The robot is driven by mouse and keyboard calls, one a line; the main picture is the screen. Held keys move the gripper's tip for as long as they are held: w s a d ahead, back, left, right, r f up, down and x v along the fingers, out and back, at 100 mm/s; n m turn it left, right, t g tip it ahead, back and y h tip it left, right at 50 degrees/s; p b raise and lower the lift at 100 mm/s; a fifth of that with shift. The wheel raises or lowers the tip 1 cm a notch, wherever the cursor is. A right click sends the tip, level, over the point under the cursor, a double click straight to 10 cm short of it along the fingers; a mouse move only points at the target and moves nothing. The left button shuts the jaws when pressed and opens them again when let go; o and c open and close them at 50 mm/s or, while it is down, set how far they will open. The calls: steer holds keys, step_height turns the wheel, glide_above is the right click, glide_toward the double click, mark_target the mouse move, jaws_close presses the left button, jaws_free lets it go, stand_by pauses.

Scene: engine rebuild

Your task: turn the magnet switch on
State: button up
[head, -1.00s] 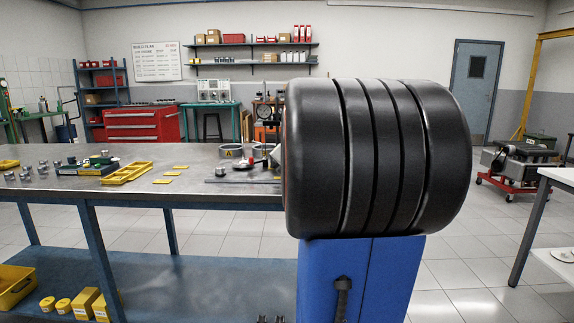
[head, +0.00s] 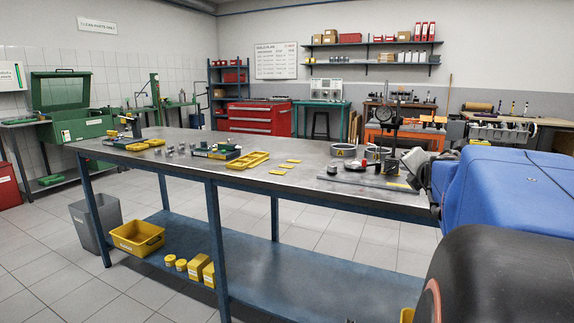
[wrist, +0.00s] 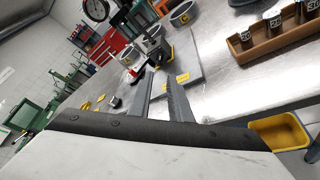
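The dial indicator stand (head: 392,135) stands on the far right part of the steel workbench, with its round dial high on the post. In the wrist view the dial (wrist: 97,10) shows at the top edge. A dark and pale block with a yellow part (wrist: 154,44), possibly the magnet base, lies beyond my fingertips. I cannot make out the switch or its position. My gripper (wrist: 160,77) is open and empty, its two fingers apart and pointing toward the block, with a visible gap to it. In the head view my arm covers the bench's right end.
The workbench (head: 310,190) holds metal rings (head: 343,150), yellow labels and a yellow tray (head: 243,161). In the wrist view a brown wooden rack (wrist: 275,45) with numbered parts stands at right, near a yellow bin (wrist: 281,133).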

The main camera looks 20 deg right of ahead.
steer(key=shift+v, duration=1)
steer(key=shift+w+a+r+m, duration=0.15)
steer(key=shift+w+a+m, duration=0.05)
steer(key=shift+a+m, duration=0.1)
steer(key=s+a+f+m+g+y, duration=0.2)
steer(key=s+a+f+m, duration=0.2)
steer(key=a, duration=0.7)
steer(key=s+a+f+m+g+y, duration=0.3)
steer(key=s+a+f+m, duration=0.2)
steer(key=a+f+m, duration=0.3)
steer(key=s+a+f+m+g+y, duration=0.2)
steer(key=s+a+f+m, duration=0.3)
steer(key=a+f, duration=0.6)
steer(key=a+m+y, duration=0.1)
steer(key=a+m, duration=0.1)
steer(key=a, duration=0.1)
steer(key=shift+a+f+g, duration=0.3)
steer(key=shift+f+g, duration=0.1)
